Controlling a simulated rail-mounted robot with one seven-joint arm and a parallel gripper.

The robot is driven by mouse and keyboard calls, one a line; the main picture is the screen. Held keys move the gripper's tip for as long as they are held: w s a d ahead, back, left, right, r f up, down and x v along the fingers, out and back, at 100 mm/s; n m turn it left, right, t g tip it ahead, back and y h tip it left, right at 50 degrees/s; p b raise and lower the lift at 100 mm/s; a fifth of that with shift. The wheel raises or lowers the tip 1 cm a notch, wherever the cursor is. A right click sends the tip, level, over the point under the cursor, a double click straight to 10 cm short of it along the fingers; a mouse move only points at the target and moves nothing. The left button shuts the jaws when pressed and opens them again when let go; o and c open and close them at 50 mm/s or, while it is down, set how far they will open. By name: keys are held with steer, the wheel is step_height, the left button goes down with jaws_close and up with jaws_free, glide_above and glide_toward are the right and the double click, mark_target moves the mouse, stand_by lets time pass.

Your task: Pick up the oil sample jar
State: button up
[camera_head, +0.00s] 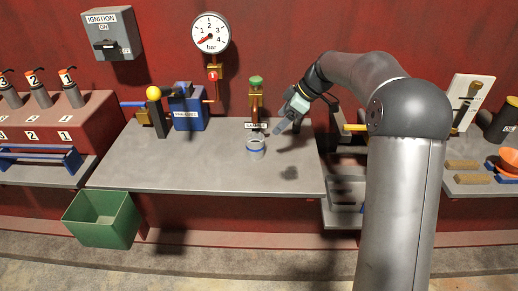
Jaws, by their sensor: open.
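A small grey jar (256,149) with a blue band, which looks like the oil sample jar, stands upright on the grey bench top (170,167). It is in front of a small label under a brass fitting with a green top (256,88). My gripper (281,127) is above and to the right of the jar, pointing down and to the left. It is open and apart from the jar. The picture is too small to show what is inside the jar.
A blue box (187,112) and a yellow-knobbed lever (155,102) stand at the back left of the bench. A pressure gauge (210,33) hangs on the red wall. A green bin (101,219) sits below the left front edge. The bench front is clear.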

mark_target(258, 145)
steer(key=p+x, duration=0.2)
steer(key=x, duration=1.2)
steer(key=shift+f, duration=0.25)
steer(key=c, duration=1.2)
steer(key=shift+c, duration=0.2)
steer(key=shift+b, duration=0.55)
